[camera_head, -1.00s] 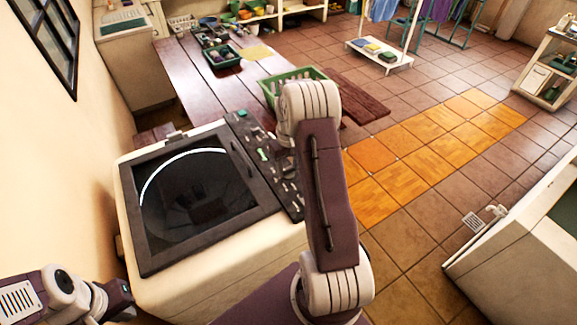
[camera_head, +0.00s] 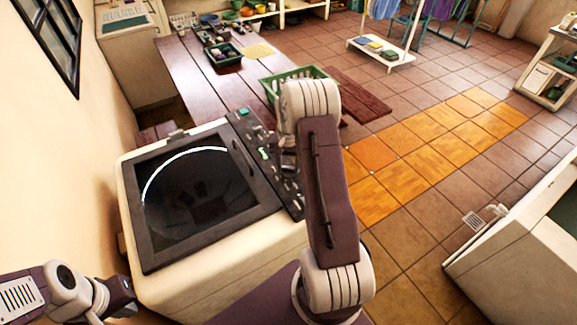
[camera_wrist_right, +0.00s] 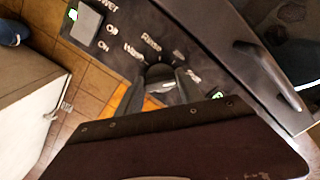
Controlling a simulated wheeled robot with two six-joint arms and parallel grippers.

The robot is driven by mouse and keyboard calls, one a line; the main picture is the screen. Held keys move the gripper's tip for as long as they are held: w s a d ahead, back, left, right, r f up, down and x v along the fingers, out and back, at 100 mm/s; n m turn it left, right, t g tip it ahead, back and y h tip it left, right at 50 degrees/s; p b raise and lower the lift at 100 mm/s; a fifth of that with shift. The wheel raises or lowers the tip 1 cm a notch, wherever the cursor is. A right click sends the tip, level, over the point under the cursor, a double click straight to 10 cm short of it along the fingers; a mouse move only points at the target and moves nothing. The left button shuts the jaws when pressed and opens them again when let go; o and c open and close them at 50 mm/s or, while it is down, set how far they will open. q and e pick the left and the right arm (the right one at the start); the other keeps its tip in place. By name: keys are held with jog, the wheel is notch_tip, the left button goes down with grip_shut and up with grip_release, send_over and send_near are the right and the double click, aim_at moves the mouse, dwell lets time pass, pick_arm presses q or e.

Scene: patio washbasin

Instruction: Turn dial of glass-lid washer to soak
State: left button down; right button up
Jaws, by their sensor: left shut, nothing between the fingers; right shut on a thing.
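The glass-lid washer (camera_head: 205,240) stands at the lower left of the head view, its lid (camera_head: 200,190) shut. Its dark control panel (camera_head: 243,125) runs along the right side of the lid. In the right wrist view the dial (camera_wrist_right: 158,72) sits on the panel among labels; Wash, Rinse and what looks like Soak can be made out. My right gripper (camera_wrist_right: 162,86) is shut on the dial, a finger at each side. The dial's exact pointing is hard to read. In the head view my right arm hides the dial. My left gripper (camera_head: 124,298) is shut and empty, left of the washer's front.
A wooden table (camera_head: 190,65) stands behind the washer, with a green basket (camera_head: 292,80) at its near right corner. A white basin unit (camera_head: 520,250) is at the right. The tiled floor between is clear. A wall runs close along the left.

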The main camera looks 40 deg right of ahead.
aim_at(288, 168)
jog(key=shift+w+d+r, duration=0.1)
jog(key=shift+w+r, duration=0.1)
jog(key=o, duration=1.4)
jog(key=shift+s, duration=0.15)
notch_tip(288, 168, up, 9)
jog(key=shift+b, duration=0.95)
